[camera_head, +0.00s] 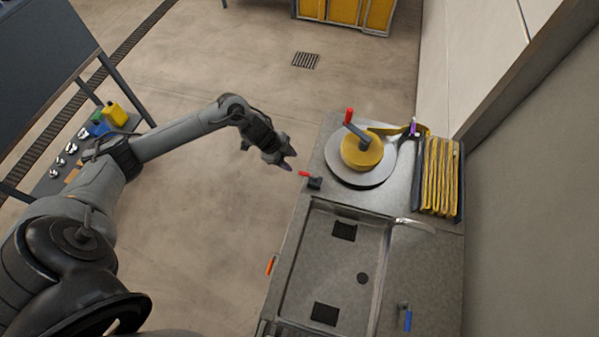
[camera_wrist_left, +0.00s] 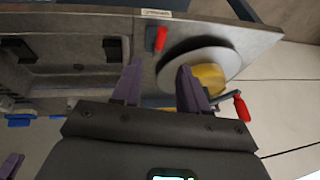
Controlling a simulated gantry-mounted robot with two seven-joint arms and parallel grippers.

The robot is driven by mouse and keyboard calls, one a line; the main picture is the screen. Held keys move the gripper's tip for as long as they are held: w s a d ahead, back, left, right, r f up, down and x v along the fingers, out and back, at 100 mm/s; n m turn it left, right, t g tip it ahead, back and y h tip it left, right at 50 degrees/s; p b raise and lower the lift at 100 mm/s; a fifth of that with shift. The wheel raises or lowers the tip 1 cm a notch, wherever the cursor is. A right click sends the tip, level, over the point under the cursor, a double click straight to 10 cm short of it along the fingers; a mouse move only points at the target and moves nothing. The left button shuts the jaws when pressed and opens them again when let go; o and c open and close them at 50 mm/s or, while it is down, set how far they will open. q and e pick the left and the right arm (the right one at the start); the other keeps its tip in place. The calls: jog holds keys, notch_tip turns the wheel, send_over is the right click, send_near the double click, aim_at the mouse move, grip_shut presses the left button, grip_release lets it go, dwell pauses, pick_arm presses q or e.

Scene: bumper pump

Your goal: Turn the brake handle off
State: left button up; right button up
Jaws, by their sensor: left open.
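The brake handle (camera_head: 305,174) is a small red lever on a black base at the left edge of the counter, beside the reel. In the left wrist view a red handle (camera_wrist_left: 160,38), which looks like the same lever, shows just beyond and between the fingertips. My left gripper (camera_head: 288,162) hangs just left of the counter edge, close to the brake handle and apart from it. Its two purple fingers (camera_wrist_left: 160,70) are spread with nothing between them.
A grey disc (camera_head: 340,172) with a yellow hub and a red-tipped crank (camera_head: 349,116) sits behind the brake. A folded yellow hose (camera_head: 438,178) is at right. A sink basin (camera_head: 333,275) lies nearer. Open floor (camera_head: 200,190) is left of the counter.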

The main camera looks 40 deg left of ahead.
aim_at(304, 173)
pick_arm(q)
jog(key=x, duration=1)
jog(key=shift+w+d+f, duration=0.15)
jog(key=shift+d, duration=0.1)
grip_shut()
